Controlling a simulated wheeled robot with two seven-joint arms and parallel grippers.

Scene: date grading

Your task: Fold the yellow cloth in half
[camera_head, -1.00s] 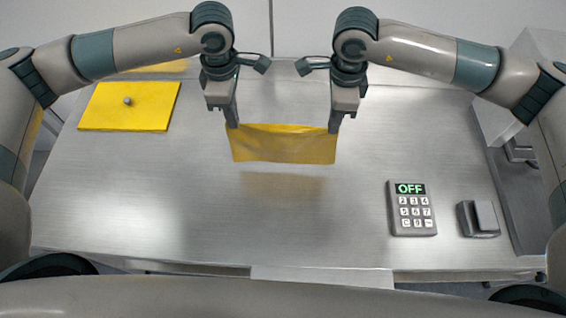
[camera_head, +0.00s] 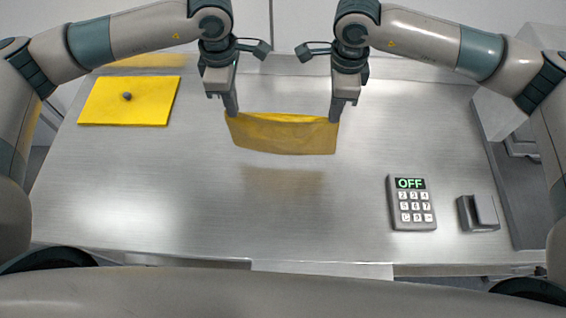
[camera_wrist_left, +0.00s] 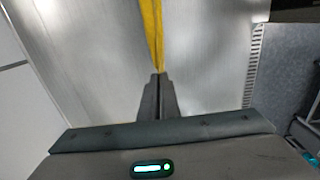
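The yellow cloth (camera_head: 285,136) hangs between my two grippers in the head view, above the steel table, with its reflection below it on the metal. My left gripper (camera_head: 232,113) is shut on its upper left corner. My right gripper (camera_head: 335,118) is at its upper right corner and appears shut on it. In the left wrist view the cloth (camera_wrist_left: 152,30) shows edge-on as a narrow yellow strip running from the closed fingertips (camera_wrist_left: 157,78).
A yellow board (camera_head: 150,108) with a small grey knob lies at the back left of the steel table (camera_head: 130,200). A keypad (camera_head: 411,204) reading OFF and a grey block (camera_head: 478,213) stand at the right. The front middle is clear.

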